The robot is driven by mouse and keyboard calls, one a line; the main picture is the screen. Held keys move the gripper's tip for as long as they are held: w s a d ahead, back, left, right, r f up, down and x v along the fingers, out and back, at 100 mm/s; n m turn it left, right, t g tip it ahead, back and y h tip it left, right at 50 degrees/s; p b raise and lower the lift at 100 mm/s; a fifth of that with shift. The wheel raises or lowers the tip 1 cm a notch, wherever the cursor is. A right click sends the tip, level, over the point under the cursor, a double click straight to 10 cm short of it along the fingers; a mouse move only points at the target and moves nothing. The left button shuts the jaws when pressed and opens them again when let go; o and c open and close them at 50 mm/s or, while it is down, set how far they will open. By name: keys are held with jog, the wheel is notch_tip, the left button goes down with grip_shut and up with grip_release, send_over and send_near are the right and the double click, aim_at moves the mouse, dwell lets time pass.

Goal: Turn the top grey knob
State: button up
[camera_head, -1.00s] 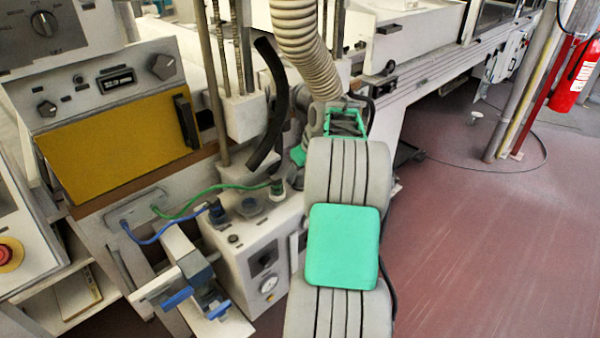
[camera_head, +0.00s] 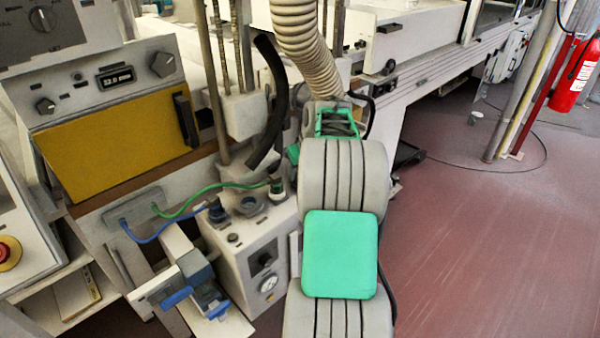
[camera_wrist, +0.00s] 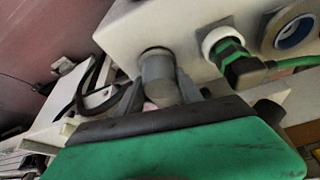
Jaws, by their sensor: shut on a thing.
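The grey knob (camera_wrist: 158,77) is a short round cylinder on the pale face of the box, seen in the wrist view. My gripper (camera_wrist: 159,94) has one finger on each side of it and is shut on it. In the head view my own arm hides the knob and the fingers.
Beside the knob, a green plug (camera_wrist: 236,62) with its green cable sits in the pale box (camera_wrist: 190,22). A blue-lined socket (camera_wrist: 293,32) lies farther right. In the head view, a ribbed hose (camera_head: 303,45) and a black hose (camera_head: 272,105) hang close to my arm.

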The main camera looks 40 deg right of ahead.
jog(key=o, duration=1.4)
jog(key=shift+c, duration=0.2)
jog(key=v, duration=0.7)
jog(key=shift+r, duration=0.45)
jog(key=shift+s, duration=0.1)
